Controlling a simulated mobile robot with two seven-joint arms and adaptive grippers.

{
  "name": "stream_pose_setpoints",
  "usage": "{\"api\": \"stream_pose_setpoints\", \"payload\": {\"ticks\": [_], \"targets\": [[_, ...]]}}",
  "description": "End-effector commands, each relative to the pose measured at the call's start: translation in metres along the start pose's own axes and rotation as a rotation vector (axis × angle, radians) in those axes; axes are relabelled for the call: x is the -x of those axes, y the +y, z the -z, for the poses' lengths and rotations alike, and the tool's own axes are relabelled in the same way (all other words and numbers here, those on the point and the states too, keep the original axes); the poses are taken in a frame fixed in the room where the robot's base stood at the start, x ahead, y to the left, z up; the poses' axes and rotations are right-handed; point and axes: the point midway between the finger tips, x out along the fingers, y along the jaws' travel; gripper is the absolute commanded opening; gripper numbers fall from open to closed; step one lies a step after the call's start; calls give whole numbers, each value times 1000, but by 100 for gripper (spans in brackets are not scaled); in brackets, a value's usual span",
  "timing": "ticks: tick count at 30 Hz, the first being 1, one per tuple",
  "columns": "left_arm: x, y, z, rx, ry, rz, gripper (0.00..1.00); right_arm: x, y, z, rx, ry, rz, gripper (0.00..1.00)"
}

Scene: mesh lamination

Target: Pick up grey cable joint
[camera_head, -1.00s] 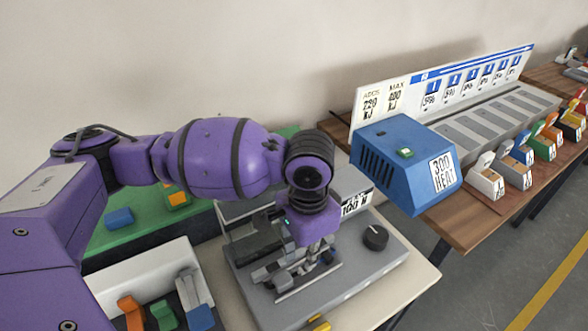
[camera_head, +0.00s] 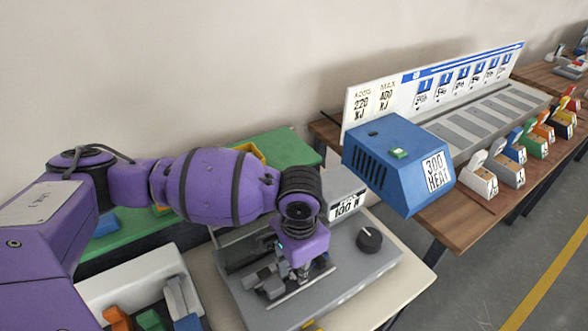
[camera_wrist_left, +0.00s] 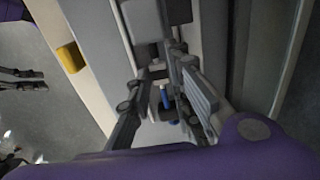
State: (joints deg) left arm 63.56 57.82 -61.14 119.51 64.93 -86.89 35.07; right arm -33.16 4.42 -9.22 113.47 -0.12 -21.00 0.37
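My left gripper (camera_head: 284,284) points down, low over the top of the grey machine (camera_head: 370,274). In the left wrist view its two fingers (camera_wrist_left: 162,88) stand apart, with dark grey machine parts and a small blue part (camera_wrist_left: 165,98) seen between them. I cannot tell whether a grey part there touches the fingers. A grey piece (camera_head: 177,296), possibly the grey cable joint, lies in the white bin (camera_head: 130,278) at the lower left, near orange, green and blue pieces. My right gripper is not in view.
A blue box marked 300 HEAT (camera_head: 398,165) stands right of the machine, near a wooden table (camera_head: 458,210) with several coloured holders. A black knob (camera_head: 369,239) rises from the machine. A green surface (camera_head: 283,150) lies behind my arm.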

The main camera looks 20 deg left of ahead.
Motion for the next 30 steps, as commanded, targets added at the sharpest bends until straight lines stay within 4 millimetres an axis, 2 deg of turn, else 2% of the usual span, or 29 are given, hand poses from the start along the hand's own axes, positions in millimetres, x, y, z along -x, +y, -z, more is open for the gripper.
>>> {"api": "stream_pose_setpoints", "payload": {"ticks": [2,6,20,27,30], "targets": [[1,0,0,0,1,0,16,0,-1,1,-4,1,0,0],[1,0,0,0,1,0,0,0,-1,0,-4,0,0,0],[5,0,1,-1,2,0,0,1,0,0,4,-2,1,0],[34,0,2,-1,4,0,0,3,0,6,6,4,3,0],[50,11,-6,-4,5,0,0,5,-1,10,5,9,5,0]]}}
